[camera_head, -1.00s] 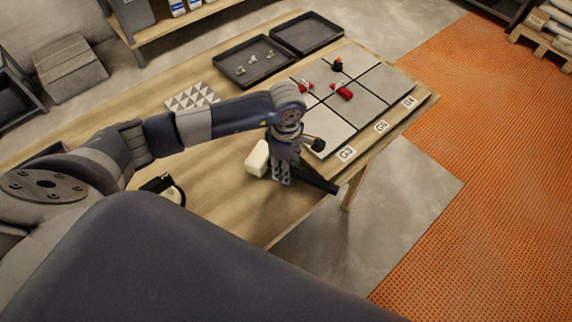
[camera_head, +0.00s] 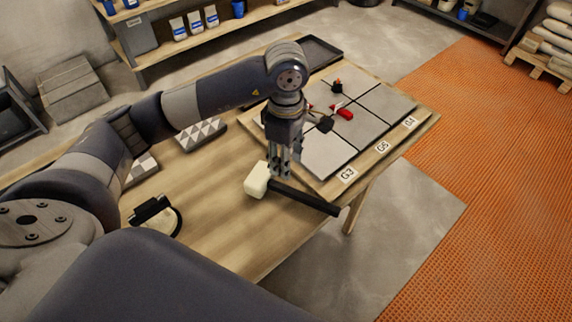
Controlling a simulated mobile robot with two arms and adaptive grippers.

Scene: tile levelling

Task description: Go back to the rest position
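My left gripper (camera_head: 284,168) points down over the near part of the wooden table (camera_head: 225,225). Its two fingers look parted and nothing shows between them. A mallet lies on the table just below the fingertips, with a white head (camera_head: 257,181) and a black handle (camera_head: 315,201) that reaches the table's front edge. I cannot tell whether the fingertips still touch it. My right gripper is not in view.
Grey tiles (camera_head: 327,152) with red clips (camera_head: 344,114) lie behind the gripper, beside labels such as G3 (camera_head: 347,175). A dark tray (camera_head: 322,50), patterned tile pieces (camera_head: 201,133) and a black-handled tool (camera_head: 152,210) are around. The table's near middle is clear.

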